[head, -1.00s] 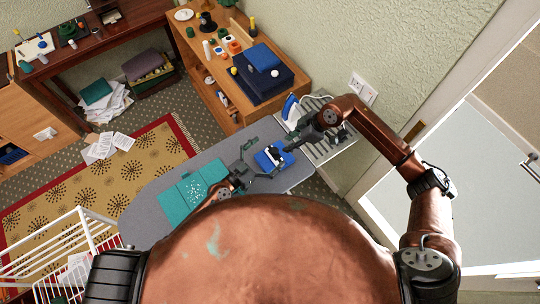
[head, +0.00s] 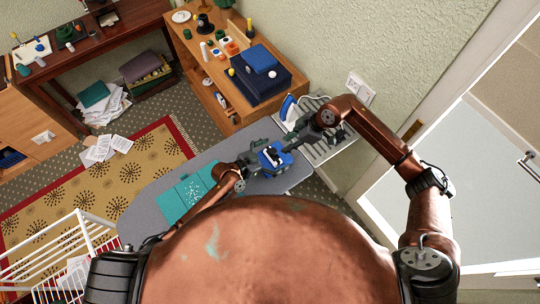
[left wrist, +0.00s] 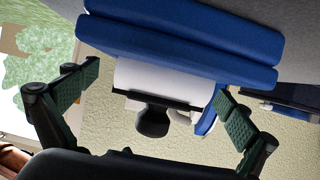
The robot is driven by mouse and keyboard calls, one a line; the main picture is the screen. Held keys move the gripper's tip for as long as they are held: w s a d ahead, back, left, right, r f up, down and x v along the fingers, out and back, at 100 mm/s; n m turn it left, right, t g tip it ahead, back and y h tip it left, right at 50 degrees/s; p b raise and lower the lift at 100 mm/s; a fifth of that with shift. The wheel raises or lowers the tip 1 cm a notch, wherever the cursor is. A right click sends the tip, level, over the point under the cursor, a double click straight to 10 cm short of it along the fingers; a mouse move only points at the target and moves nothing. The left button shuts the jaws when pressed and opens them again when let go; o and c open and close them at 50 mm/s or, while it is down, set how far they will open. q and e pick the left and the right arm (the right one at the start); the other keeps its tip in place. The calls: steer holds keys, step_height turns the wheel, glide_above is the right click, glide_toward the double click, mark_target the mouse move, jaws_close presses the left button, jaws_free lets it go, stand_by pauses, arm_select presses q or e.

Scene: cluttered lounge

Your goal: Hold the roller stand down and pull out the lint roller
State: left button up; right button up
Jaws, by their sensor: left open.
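On the ironing board (head: 205,158) a blue layered block (head: 266,167) bears a white and black item (head: 271,154), apparently the lint roller and its stand. In the left wrist view the blue layers (left wrist: 180,40) lie above a white body (left wrist: 165,80) with a dark edge and a black knob-like end (left wrist: 152,120); I cannot separate roller from stand. My left gripper (head: 257,160) is at the block's left side. Its open fingers (left wrist: 158,85) flank the white body, with nothing gripped. My right gripper (head: 295,139) is just above and right of the block; its finger opening is unclear.
A blue and white iron (head: 288,107) stands on the metal rest (head: 325,148) beside my right gripper. Teal folded cloth (head: 185,198) lies on the board's left part. A wooden cabinet (head: 205,75) with clutter stands behind. A white rack (head: 70,245) is at lower left.

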arm_select(q)
steer(key=shift+x, duration=1.75)
steer(key=shift+c, duration=0.4)
